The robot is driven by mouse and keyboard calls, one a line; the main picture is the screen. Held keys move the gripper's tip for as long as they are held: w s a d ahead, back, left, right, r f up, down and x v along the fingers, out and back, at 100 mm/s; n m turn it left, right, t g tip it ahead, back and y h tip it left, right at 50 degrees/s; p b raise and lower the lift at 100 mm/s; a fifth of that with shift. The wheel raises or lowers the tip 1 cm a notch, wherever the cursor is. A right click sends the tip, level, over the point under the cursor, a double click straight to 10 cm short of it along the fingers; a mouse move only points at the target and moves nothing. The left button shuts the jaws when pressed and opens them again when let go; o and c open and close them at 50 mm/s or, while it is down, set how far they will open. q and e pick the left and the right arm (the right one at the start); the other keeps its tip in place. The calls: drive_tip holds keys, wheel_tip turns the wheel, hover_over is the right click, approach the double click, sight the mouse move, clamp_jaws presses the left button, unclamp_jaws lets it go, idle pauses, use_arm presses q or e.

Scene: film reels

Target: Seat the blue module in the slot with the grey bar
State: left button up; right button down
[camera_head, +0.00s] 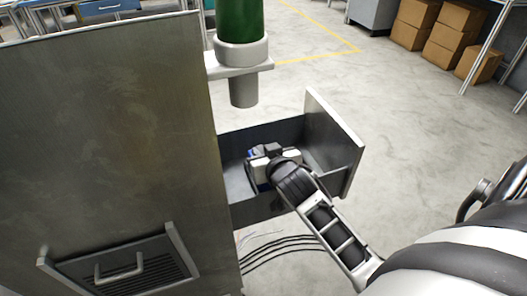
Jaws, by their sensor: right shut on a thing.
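My right gripper (262,164) reaches into an open grey drawer (335,140) at the side of the large metal cabinet. It is shut on the blue module (252,153), of which only small blue patches show by the fingers. The gripper and wrist hide most of the module. I cannot tell whether the module touches the drawer floor. I cannot make out the slot or a grey bar for certain. My left gripper is not in view.
The metal cabinet (110,130) fills the left side, with a handled vent panel (120,265) low down. A green cylinder (239,18) in a white holder (240,55) overhangs the drawer's back. Black cables (285,243) run below. Cardboard boxes (440,30) stand far off; floor between is clear.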

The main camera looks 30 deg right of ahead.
use_arm(q)
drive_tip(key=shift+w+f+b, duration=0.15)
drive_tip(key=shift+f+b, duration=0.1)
drive_tip(key=shift+b, duration=0.05)
use_arm(e)
drive_tip(key=shift+f, duration=0.5)
drive_tip(key=c, duration=1.6)
unclamp_jaws()
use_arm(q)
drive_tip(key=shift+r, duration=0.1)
use_arm(e)
drive_tip(key=shift+o, duration=0.2)
drive_tip(key=shift+p+v, duration=0.85)
drive_tip(key=shift+v, duration=0.2)
use_arm(q)
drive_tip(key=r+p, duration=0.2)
drive_tip(key=p, duration=0.3)
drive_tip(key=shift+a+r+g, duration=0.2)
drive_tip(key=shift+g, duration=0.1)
use_arm(e)
drive_tip(key=v, duration=0.9)
